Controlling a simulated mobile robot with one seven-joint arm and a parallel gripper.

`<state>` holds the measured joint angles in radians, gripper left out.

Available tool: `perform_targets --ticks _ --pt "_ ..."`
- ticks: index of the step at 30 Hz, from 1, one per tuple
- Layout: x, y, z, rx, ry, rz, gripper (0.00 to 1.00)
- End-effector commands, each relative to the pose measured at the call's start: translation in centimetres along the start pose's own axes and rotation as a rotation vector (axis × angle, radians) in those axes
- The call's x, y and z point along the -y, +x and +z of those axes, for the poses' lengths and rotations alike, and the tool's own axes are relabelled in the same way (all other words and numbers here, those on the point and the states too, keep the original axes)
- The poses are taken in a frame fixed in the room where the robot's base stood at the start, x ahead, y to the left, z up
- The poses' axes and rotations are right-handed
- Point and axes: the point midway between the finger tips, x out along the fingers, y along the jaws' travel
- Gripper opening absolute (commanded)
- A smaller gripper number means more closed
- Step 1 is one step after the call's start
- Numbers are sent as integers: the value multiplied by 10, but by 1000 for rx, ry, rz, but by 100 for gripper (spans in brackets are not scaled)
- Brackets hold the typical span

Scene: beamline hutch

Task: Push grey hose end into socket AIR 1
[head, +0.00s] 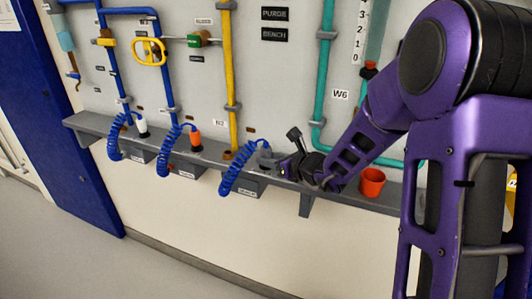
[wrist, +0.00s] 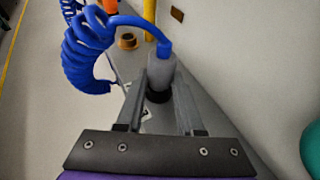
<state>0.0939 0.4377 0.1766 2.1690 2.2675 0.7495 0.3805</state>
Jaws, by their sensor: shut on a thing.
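The grey hose end (wrist: 161,70) is a grey cylinder on a coiled blue hose (wrist: 85,50). In the wrist view it stands between my gripper's fingers (wrist: 159,84), which are shut on it. A dark ring shows at its lower end; I cannot tell whether it is part of the hose end or a seat in the shelf. In the head view my gripper (head: 278,163) is at the shelf, with the same coil (head: 238,172) hanging to its left. Socket AIR 1 cannot be picked out; the shelf labels are too small to read.
A grey shelf (head: 92,124) runs along the wall. White (head: 142,128) and orange (head: 195,137) hose ends stand to the left on blue coils. A brass ring (wrist: 128,41) sits on the shelf beyond the grey end. An orange cup (head: 372,182) stands right of my gripper.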

Motion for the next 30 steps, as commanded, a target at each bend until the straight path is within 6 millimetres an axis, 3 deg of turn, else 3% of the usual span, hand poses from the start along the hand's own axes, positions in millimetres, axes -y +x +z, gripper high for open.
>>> perform_targets --ticks 30 --pt "0 -4 10 2 -1 0 0"
